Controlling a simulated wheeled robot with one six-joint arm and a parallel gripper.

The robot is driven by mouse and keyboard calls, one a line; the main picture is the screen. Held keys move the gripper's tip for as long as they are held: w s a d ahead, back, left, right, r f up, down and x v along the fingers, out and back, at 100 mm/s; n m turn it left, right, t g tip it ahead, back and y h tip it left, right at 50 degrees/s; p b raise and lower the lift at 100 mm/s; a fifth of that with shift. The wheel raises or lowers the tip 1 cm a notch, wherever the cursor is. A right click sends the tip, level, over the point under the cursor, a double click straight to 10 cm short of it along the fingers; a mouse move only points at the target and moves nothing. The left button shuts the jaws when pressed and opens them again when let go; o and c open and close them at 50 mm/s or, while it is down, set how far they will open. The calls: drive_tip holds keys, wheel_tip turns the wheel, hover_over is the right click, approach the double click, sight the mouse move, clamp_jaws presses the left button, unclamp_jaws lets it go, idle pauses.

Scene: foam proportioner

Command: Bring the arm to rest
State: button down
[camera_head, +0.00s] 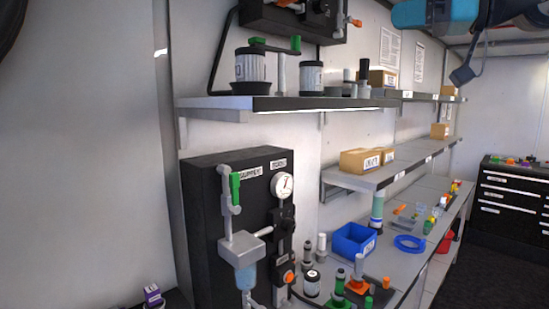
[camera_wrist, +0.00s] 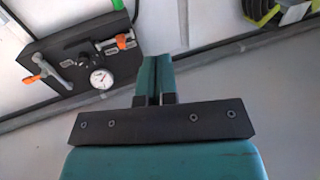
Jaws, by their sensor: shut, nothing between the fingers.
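My gripper (camera_wrist: 155,65) shows in the wrist view with its two teal fingers together, shut and empty. It reaches up past a dark crossbar with several screws. Behind it are a pale wall and a dark ledge, and the fingers appear apart from both. In the head view, part of my arm (camera_head: 435,13) shows at the top right, teal and dark, above the shelves; its full pose is cut off by the frame edge. I cannot tell the gripper's fingers there.
A dark panel with a gauge and orange handles (camera_wrist: 85,55) is at the upper left of the wrist view. In the head view are a black proportioner panel (camera_head: 215,215), an upper shelf (camera_head: 290,103), a blue bin (camera_head: 354,240) on the bench, and a drawer cabinet (camera_head: 508,200).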

drive_tip(key=s+a+f+m+g+h+b, duration=0.1)
drive_tip(key=s+a+f+h+b, duration=0.15)
drive_tip(key=f, duration=0.55)
drive_tip(key=s+a+f+m+g+h+b, duration=0.15)
drive_tip(key=a+f, duration=0.25)
drive_tip(key=f, duration=0.4)
drive_tip(key=s+a+f+m+g+h+b, duration=0.1)
drive_tip(key=s+a+f+m, duration=0.15)
drive_tip(key=f, duration=0.55)
drive_tip(key=s+d+f+g+h+b, duration=0.2)
drive_tip(key=s+f+g+h, duration=0.3)
drive_tip(key=s+f, duration=1.5)
wheel_tip(320, 180, down, 3)
drive_tip(key=shift+s+d+f+g+h+b, duration=0.15)
drive_tip(key=shift+d+g+h+b, duration=0.1)
drive_tip(key=shift+g+h+b, duration=0.25)
